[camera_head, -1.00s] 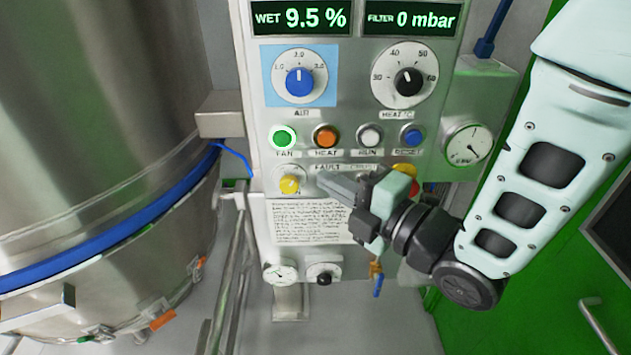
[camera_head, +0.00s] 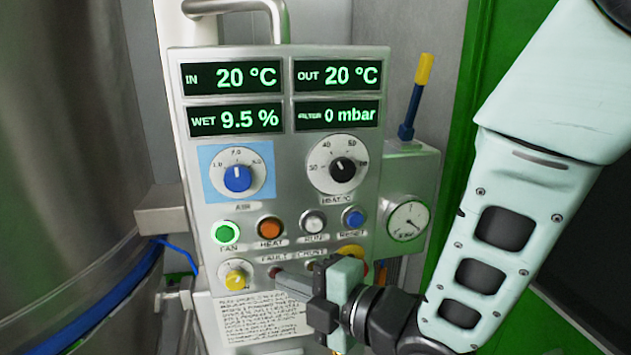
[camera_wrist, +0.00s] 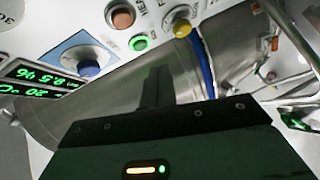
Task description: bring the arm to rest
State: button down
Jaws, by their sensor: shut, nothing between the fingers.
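My gripper (camera_head: 290,278) is shut and empty. In the head view it points left, just in front of the lower part of the control panel (camera_head: 378,80), over the row below the buttons. I cannot tell whether its tip touches the panel. My pale arm comes in from the upper right. In the wrist view the dark shut fingers (camera_wrist: 158,88) stand against the steel vessel (camera_wrist: 230,62), with the panel's green button (camera_wrist: 139,42) and yellow knob (camera_wrist: 182,29) beyond.
The panel carries a blue air knob (camera_head: 237,179), a black heat knob (camera_head: 343,170) and a lit green fan button (camera_head: 226,234). A gauge box (camera_head: 425,180) with a yellow-topped blue lever (camera_head: 415,95) is at its right. The large steel vessel (camera_head: 65,150) fills the left.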

jog(key=s+d+f+m+g+h+b, duration=0.1)
jog(key=s+d+f+m+g+h, duration=0.1)
jog(key=s+d+m+g+h, duration=0.7)
jog(key=s+d+m+h, duration=0.3)
jog(key=s+d+m, duration=0.4)
jog(key=d+m, duration=0.2)
jog(key=shift+s+d+f+m+h, duration=0.15)
jog(key=shift+f+m+h, duration=0.15)
jog(key=shift+f+m, duration=0.15)
dwell(0.6)
